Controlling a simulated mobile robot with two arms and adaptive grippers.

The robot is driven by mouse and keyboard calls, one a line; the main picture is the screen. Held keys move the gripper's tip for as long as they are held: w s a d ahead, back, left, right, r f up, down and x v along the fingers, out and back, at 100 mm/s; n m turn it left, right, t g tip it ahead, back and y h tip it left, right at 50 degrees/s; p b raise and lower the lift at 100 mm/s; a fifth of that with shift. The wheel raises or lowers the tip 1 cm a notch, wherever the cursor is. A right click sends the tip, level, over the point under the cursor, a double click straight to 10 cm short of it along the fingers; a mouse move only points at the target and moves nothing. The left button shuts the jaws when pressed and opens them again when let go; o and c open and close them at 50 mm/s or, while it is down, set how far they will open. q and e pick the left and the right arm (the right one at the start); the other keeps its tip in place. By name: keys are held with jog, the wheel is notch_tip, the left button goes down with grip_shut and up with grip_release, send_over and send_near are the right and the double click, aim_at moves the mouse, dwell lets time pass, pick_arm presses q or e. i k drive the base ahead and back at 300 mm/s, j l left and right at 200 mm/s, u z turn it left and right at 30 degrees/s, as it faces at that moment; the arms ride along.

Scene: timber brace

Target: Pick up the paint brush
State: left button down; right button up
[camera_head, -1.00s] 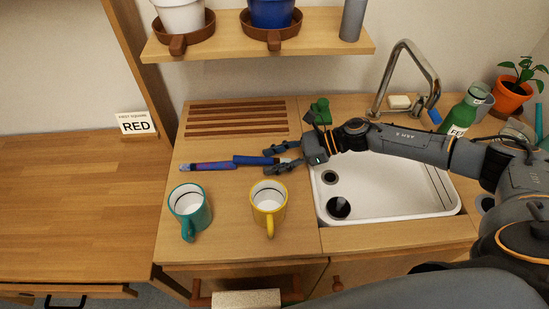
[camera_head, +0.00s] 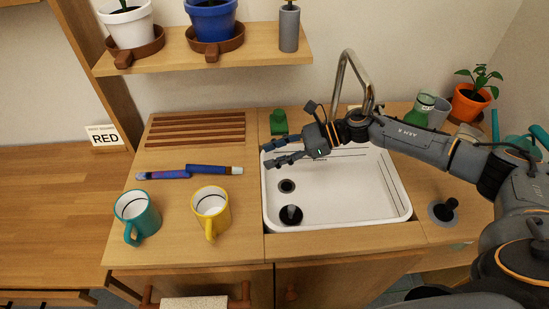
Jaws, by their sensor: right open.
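Two slim blue sticks lie nearly end to end on the wooden counter. The left stick (camera_head: 163,175) is blue and purple. The right stick (camera_head: 207,169) is dark blue with a pale right end. I cannot tell surely whether one of them is the paint brush, or whether both are parts of it. My right gripper (camera_head: 266,155) is open and empty. Its fingers point left, above the sink's left edge, to the right of the pale end and apart from it. My left gripper is not in view.
A teal mug (camera_head: 137,217) and a yellow mug (camera_head: 210,213) stand in front of the sticks. A slatted rack (camera_head: 196,130) lies behind them. The white sink (camera_head: 345,200) is to the right, with a tall faucet (camera_head: 345,75). A shelf (camera_head: 180,58) with pots hangs above.

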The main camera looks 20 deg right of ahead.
aim_at(194, 168)
jog(key=k, duration=1.5)
